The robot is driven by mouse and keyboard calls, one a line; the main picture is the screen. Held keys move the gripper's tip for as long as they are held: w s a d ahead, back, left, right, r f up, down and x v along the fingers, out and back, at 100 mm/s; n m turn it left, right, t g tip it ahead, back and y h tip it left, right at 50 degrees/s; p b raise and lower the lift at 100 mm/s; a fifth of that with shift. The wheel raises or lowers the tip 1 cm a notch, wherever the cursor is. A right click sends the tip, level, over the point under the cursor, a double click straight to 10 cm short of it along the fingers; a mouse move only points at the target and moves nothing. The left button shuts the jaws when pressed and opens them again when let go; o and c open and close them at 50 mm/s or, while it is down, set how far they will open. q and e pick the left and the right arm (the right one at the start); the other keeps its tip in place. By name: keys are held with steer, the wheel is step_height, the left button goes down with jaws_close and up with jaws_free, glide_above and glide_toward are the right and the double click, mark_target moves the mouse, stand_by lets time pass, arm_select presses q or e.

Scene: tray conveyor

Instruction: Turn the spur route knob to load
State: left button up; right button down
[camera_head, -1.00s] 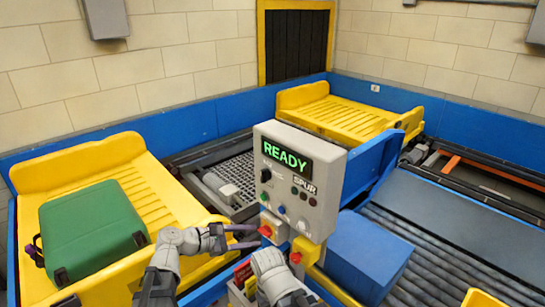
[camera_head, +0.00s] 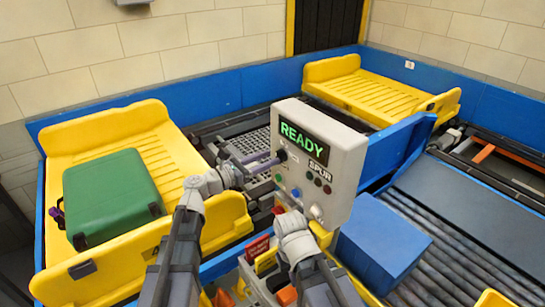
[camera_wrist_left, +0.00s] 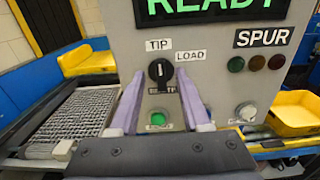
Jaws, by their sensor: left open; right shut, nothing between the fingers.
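The black spur route knob (camera_wrist_left: 160,72) is on the grey control panel, below the TIP and LOAD labels. Its white mark points roughly upward, nearer TIP than LOAD. The knob also shows at the panel's left side in the head view (camera_head: 282,155). My left gripper (camera_head: 264,163) is open, its purple fingers pointing at the panel. In the left wrist view the fingers (camera_wrist_left: 162,98) stand either side of the knob, with gaps showing; I cannot tell how far their tips are from the panel. My right gripper (camera_head: 291,222) is below the panel, empty, its fingertips hardly visible.
The panel's green screen (camera_head: 304,143) reads READY. A yellow tray (camera_head: 208,225) with a green suitcase (camera_head: 112,194) is left. A blue box (camera_head: 382,240) stands at right.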

mark_target(280, 156)
arm_select(q)
steer(key=shift+x, duration=1.15)
steer(key=shift+s, duration=0.1)
steer(key=shift+c, duration=0.4)
jaws_close()
